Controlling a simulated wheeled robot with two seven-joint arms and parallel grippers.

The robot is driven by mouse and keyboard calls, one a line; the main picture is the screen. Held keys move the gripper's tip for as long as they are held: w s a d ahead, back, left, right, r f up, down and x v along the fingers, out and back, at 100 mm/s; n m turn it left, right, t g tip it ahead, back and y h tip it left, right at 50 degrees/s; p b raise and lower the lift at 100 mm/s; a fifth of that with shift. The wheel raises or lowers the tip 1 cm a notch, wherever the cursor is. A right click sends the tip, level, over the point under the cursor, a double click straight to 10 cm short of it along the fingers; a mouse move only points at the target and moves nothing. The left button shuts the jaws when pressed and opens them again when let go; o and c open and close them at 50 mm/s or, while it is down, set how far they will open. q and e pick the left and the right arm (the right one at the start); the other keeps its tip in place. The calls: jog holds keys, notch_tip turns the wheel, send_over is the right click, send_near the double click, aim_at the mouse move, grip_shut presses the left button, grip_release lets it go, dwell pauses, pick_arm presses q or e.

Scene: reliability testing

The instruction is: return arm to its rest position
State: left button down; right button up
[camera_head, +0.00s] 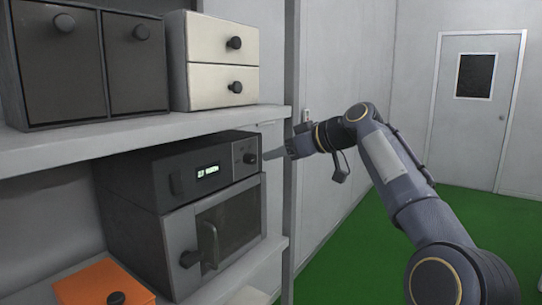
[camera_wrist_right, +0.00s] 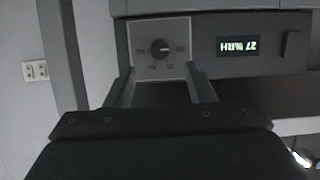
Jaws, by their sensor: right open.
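My right arm (camera_head: 385,165) comes in from the lower right in the head view and reaches left toward a dark instrument (camera_head: 190,165) on the shelf. My right gripper (camera_head: 268,155) is open at the instrument's right end, close to its round black knob (camera_head: 251,158). In the right wrist view the two fingers (camera_wrist_right: 161,92) stand apart, with the knob (camera_wrist_right: 160,48) beyond them and nothing between them. The knob sits on a grey dial plate. The lit display (camera_wrist_right: 238,46) reads 27 %RH, upside down in this view. My left gripper is not in view.
A grey box with a windowed door and handle (camera_head: 210,243) stands under the instrument. An orange box (camera_head: 103,283) is at lower left. Dark and cream drawer units (camera_head: 222,68) stand on the upper shelf. Green floor (camera_head: 345,262) and a door (camera_head: 478,110) lie to the right.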

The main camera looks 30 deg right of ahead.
dwell(0.5)
jog(key=s+a+f+m+g+p, duration=0.2)
jog(key=s+a+f, duration=0.4)
jog(key=s, duration=0.4)
jog(key=s+a+f+m+g+p, duration=0.2)
jog(key=s+a+f+p, duration=0.3)
jog(key=s+a+f, duration=0.2)
jog(key=s+a+f+m+g+h+p, duration=0.1)
jog(key=s+a+f+p, duration=0.3)
jog(key=s+f, duration=0.6)
jog(key=s+a+m+g, duration=0.1)
jog(key=s+a, duration=0.1)
jog(key=s, duration=0.2)
jog(key=shift+a+g, duration=0.25)
jog(key=shift+g, duration=0.05)
